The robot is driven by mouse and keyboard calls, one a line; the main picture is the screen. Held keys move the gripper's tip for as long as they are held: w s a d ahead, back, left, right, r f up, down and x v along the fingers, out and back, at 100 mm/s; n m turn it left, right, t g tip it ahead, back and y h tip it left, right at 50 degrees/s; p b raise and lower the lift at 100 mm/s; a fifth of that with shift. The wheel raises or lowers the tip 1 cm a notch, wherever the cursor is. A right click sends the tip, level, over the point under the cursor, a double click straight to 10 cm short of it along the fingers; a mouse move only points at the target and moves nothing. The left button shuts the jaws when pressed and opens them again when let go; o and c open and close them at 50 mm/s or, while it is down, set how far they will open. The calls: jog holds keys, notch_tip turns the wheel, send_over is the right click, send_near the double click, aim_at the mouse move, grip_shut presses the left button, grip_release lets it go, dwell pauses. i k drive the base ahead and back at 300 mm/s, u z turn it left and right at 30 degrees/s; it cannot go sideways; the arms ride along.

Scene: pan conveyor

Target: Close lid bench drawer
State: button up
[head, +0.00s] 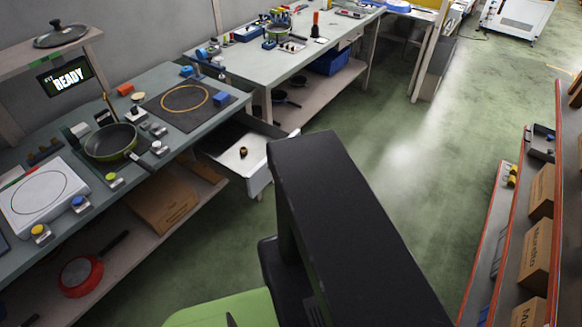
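The bench drawer (259,179) is pulled out from under the bench top, at the middle left of the head view. It is a pale open box with a small brown knob-like object (243,152) lying inside. The bench (184,140) runs along the left. A pan lid (61,34) with a knob sits on a shelf above the bench at the upper left. My own black arm link stands just right of the drawer and may hide part of it. My gripper is not visible.
A green pan (112,142) stands on the bench beside a white hotplate (42,194). A red pan (81,275) and a cardboard box (162,200) are on the lower shelf. Racks with boxes (539,243) line the right. Green floor (430,150) between is clear.

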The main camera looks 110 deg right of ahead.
aim_at(218, 149)
jog(key=z, duration=3.85)
jog(key=i, duration=0.5)
jog(key=z, duration=0.4)
jog(key=k, duration=0.9)
jog(key=u, duration=1.4)
